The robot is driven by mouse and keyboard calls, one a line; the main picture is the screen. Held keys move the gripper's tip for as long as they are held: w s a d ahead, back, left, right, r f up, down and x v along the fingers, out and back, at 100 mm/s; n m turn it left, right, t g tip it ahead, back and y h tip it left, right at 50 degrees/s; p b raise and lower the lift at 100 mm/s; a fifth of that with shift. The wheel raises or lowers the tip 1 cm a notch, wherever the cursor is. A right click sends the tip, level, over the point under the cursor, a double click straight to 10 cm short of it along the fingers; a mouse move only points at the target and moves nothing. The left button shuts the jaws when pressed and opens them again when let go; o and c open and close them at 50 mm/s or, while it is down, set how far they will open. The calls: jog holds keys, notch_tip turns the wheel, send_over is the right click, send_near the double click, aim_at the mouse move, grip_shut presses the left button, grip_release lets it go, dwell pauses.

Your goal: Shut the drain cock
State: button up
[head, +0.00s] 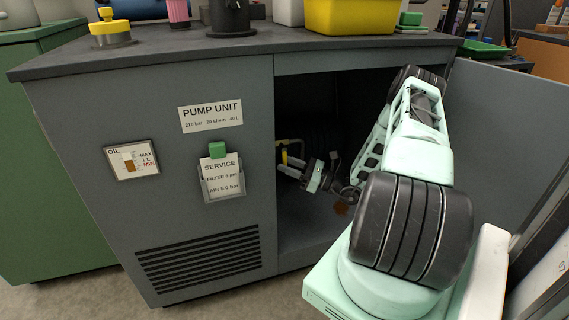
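The pump unit is a grey cabinet (80,120) with its front opening uncovered at the right. Inside, near the left edge of the opening, a small yellow lever (284,156) hangs below a short pipe fitting (291,142); it looks like the drain cock. My arm reaches into the opening from the right. My gripper (284,167) is at the yellow lever, pointing left. Its fingers are small and dark, partly overlapping the lever's surroundings. I cannot tell whether they touch or grip the lever.
The open door (510,130) stands to the right of my arm. A brown spot (341,209) marks the cabinet floor. A service tag (221,178) with a green clip and an oil gauge (132,160) are on the front panel. A yellow bin (350,16) stands on top.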

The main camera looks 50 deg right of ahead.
jog(key=p+v, duration=0.2)
jog(key=v, duration=1.4)
jog(key=shift+a, duration=0.1)
